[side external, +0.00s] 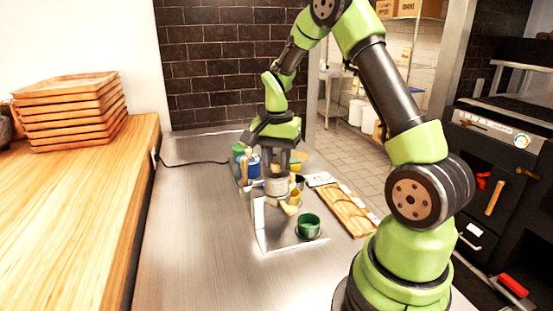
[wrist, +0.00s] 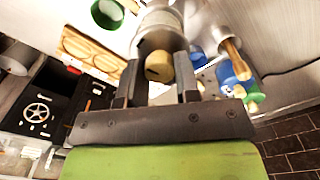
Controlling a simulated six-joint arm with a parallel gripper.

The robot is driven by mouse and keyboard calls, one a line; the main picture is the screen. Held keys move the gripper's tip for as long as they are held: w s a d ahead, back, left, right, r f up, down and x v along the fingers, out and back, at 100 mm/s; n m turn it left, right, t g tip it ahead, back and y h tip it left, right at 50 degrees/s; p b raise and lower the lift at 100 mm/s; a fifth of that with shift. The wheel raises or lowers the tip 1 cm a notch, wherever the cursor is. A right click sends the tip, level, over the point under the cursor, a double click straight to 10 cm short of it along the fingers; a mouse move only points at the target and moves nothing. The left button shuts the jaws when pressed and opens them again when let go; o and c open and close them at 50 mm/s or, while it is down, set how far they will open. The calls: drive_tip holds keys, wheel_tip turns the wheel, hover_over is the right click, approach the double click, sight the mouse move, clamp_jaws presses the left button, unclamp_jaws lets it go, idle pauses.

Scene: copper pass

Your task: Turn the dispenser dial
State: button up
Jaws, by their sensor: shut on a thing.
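The dispenser (side external: 277,187) is a small silver cylinder with a pale yellow spout (side external: 291,209), standing over a shiny metal tray (side external: 262,238). My gripper (side external: 281,172) points down onto its top. In the wrist view my gripper (wrist: 157,72) has one finger on each side of the dispenser's top and is shut on the dial. A tan round knob (wrist: 158,67) with a dark slot shows between the fingers, with the silver body (wrist: 158,30) beyond it. The exact contact is hard to see. A green cup (side external: 308,226) stands on the tray, apart from my gripper.
A wooden board (side external: 347,210) with round recesses lies right of the tray. Blue and green containers (side external: 251,165) and a wooden-handled tool (side external: 244,172) stand close behind the dispenser. Stacked wooden trays (side external: 70,108) sit on the left counter. The steel counter's front left is clear.

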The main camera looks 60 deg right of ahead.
drive_tip(key=n, duration=1.2)
drive_tip(key=shift+n, duration=1.9)
drive_tip(key=shift+r, duration=0.1)
drive_tip(key=o, duration=0.9)
